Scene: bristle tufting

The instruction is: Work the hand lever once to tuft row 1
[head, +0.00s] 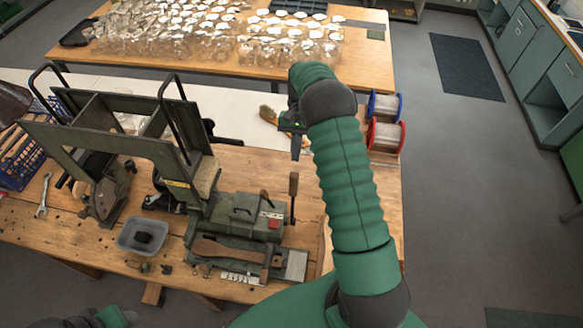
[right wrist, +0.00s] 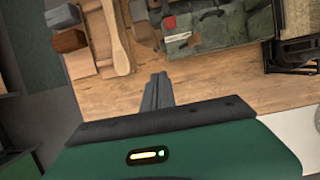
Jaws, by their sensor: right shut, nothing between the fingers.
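The green tufting machine (head: 240,215) stands on the wooden bench. Its hand lever (head: 293,187) stands upright at the machine's right side, with a brown wooden grip on top. My right gripper (head: 296,148) is shut and empty, a little beyond the lever's grip in the head view and apart from it. In the right wrist view its closed fingers (right wrist: 157,92) show over bare bench, with the machine (right wrist: 220,25) at the top right. A wooden brush body (head: 215,251) lies along the machine's front; I cannot make out its rows. My left gripper is not in view.
A tall dark frame (head: 110,140) stands left of the machine. A grey bin (head: 142,235) and a wrench (head: 43,195) lie on the left of the bench. Wire spools (head: 384,135) stand beyond my right arm. Wooden pieces (right wrist: 118,40) lie beside the machine.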

